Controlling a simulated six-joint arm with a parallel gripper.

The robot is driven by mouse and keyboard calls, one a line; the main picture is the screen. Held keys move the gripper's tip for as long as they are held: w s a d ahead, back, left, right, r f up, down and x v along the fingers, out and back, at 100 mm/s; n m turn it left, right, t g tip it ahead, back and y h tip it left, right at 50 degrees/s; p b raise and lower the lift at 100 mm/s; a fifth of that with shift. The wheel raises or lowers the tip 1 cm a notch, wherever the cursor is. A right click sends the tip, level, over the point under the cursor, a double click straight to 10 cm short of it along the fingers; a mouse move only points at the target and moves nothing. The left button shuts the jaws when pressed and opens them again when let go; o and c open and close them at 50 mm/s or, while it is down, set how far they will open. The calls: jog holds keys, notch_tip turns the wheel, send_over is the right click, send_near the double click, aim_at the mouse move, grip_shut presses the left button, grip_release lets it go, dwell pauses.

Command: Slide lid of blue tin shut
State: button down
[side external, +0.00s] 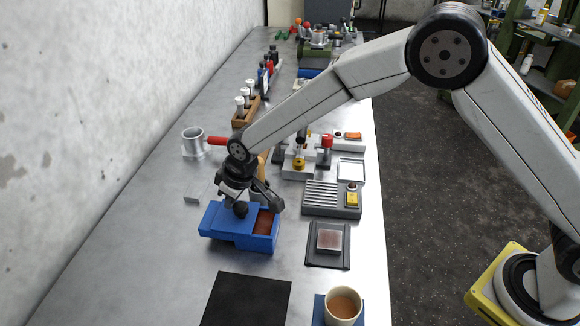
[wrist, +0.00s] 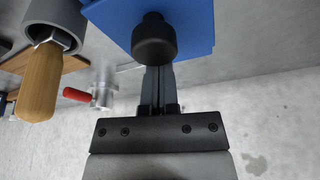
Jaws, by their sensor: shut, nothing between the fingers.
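The blue tin (side external: 238,243) sits on the metal bench in the side view. Its blue lid (side external: 219,219) is slid to the left, leaving an opening at the right end with a reddish-brown inside (side external: 264,221). A black knob (side external: 240,210) stands on the lid. It also shows in the wrist view (wrist: 154,40), with blue lid surface (wrist: 195,22) around it. My gripper (wrist: 158,82) is shut and empty, with its fingers close to the knob. The knob hides the fingertips in the wrist view, so I cannot tell whether they touch it.
A grey cup with a red handle (side external: 193,143) stands behind the tin. A slotted grey tray (side external: 322,197) and a dark plate with a square block (side external: 329,239) are to the right. A black mat (side external: 247,300) and a coffee mug (side external: 343,306) lie in front.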

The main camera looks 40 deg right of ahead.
aim_at(252, 215)
jog(key=s+d, duration=0.3)
jog(key=shift+s+d, duration=0.25)
jog(key=shift+s, duration=0.05)
jog(key=shift+s+d+f, duration=0.1)
jog(key=shift+s+d, duration=0.05)
jog(key=shift+f, duration=0.1)
jog(key=shift+w+a+r, duration=0.1)
jog(key=shift+w+a, duration=0.45)
jog(key=shift+w, duration=0.35)
jog(key=shift+w+a+r, duration=0.1)
jog(key=shift+w+a, duration=0.4)
jog(key=shift+w, duration=0.35)
jog(key=shift+w+a+r, duration=0.1)
jog(key=shift+w+r, duration=0.05)
jog(key=shift+r, duration=0.1)
jog(key=v, duration=0.9)
jog(key=shift+r, duration=0.3)
